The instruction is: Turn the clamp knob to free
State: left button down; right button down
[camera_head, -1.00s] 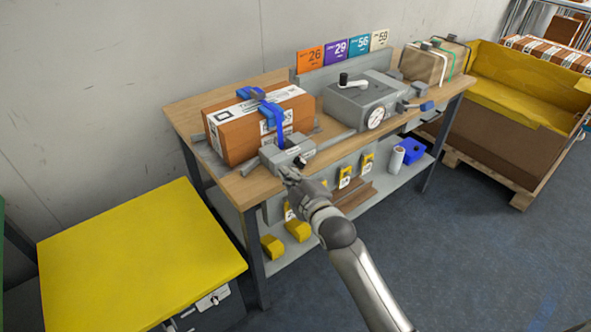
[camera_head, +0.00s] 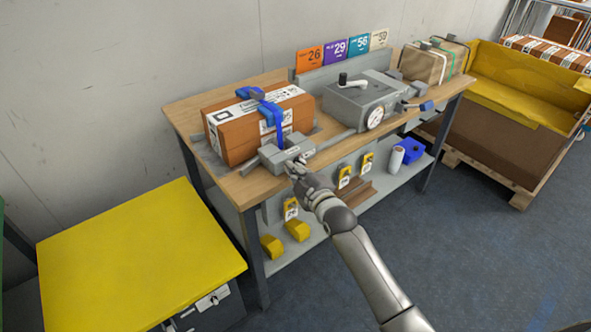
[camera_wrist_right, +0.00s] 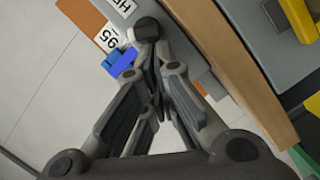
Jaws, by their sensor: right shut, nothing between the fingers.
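The grey clamp block (camera_head: 285,150) sits at the front edge of the bench, before the strapped brown box (camera_head: 236,137). A blue clamp arm (camera_head: 265,107) reaches up from it and over the box. My right gripper (camera_head: 296,167) is at the block's front right corner and covers its front, where the knob is hard to make out. In the right wrist view the fingers (camera_wrist_right: 150,65) are shut with nothing between them. A dark rounded piece (camera_wrist_right: 147,28) shows at their tips; I cannot tell if it is the knob. My left gripper is not in view.
A grey device with a dial (camera_head: 362,102) stands to the right on the wooden bench (camera_head: 190,103). A smaller strapped parcel (camera_head: 430,62) is behind it. Yellow tags (camera_head: 344,177) hang below the front edge. A yellow-topped table (camera_head: 140,255) stands at the left.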

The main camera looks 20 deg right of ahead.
jog(key=shift+d+f+n, duration=0.15)
jog(key=shift+f+n, duration=0.15)
jog(key=shift+n, duration=0.1)
jog(key=n, duration=0.1)
jog(key=f+n+t+b, duration=0.1)
jog(key=n+b, duration=0.1)
jog(key=n, duration=0.1)
jog(key=shift+d+f+h, duration=0.15)
jog(key=shift+f+h, duration=0.1)
jog(key=shift+h, duration=0.05)
jog(key=shift+f, duration=0.15)
dwell(0.7)
